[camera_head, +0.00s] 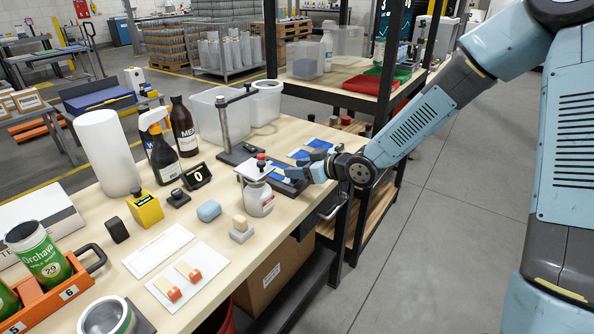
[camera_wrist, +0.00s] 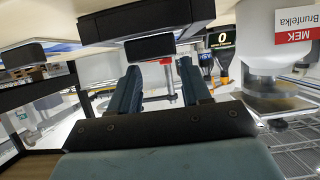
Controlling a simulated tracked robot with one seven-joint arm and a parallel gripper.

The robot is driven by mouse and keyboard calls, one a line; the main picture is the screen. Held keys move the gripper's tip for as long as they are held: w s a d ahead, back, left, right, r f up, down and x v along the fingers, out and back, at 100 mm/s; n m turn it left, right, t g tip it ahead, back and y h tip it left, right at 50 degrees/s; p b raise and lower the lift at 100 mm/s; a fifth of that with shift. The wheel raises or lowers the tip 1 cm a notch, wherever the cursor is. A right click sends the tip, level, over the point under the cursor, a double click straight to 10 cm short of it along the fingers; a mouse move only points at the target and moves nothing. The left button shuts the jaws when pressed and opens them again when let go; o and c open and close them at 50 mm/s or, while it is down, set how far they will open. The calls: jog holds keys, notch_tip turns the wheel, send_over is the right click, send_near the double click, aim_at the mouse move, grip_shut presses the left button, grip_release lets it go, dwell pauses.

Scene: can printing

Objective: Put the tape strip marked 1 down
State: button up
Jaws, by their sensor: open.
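My gripper (camera_head: 306,168) is open over the right edge of the bench, beside a dark fixture and blue pads (camera_head: 320,145). Its two fingers (camera_wrist: 158,72) stand apart in the wrist view, and I see no strip between them. Two pale tape strips with red ends lie on a white card (camera_head: 208,285) at the front of the bench: one nearer strip (camera_head: 167,289) and one farther strip (camera_head: 188,270). They are well away from my gripper. I cannot read a number on either, so I cannot tell which is marked 1.
A white can labelled MEK (camera_head: 260,198) stands just left of my gripper; it also shows in the wrist view (camera_wrist: 265,70). A counter reading 0 (camera_head: 197,176), a stand (camera_head: 225,128) and bottles are behind it. An orange rack (camera_head: 75,284) holds green cans at front left.

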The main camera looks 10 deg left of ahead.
jog(key=v, duration=0.9)
jog(key=shift+r, duration=0.2)
jog(key=d+r+m+t+h, duration=0.1)
jog(key=d+r+m+h, duration=0.2)
jog(key=d, duration=0.4)
jog(key=d+r+m+t+h, duration=0.1)
jog(key=d+r+h, duration=0.1)
jog(key=d+h, duration=0.4)
jog(key=d+r+m+t+h, duration=0.1)
jog(key=d+r+m+h, duration=0.2)
jog(key=d, duration=0.5)
jog(key=s+d+r+m+g, duration=0.1)
jog(key=s+d+r+m, duration=0.2)
jog(key=s, duration=0.7)
jog(key=s+d+r+m+g, duration=0.1)
jog(key=s+d+r+m, duration=0.2)
jog(key=s, duration=0.8)
jog(key=d+r, duration=0.2)
jog(key=d, duration=0.2)
jog(key=shift+s+r+g, duration=0.3)
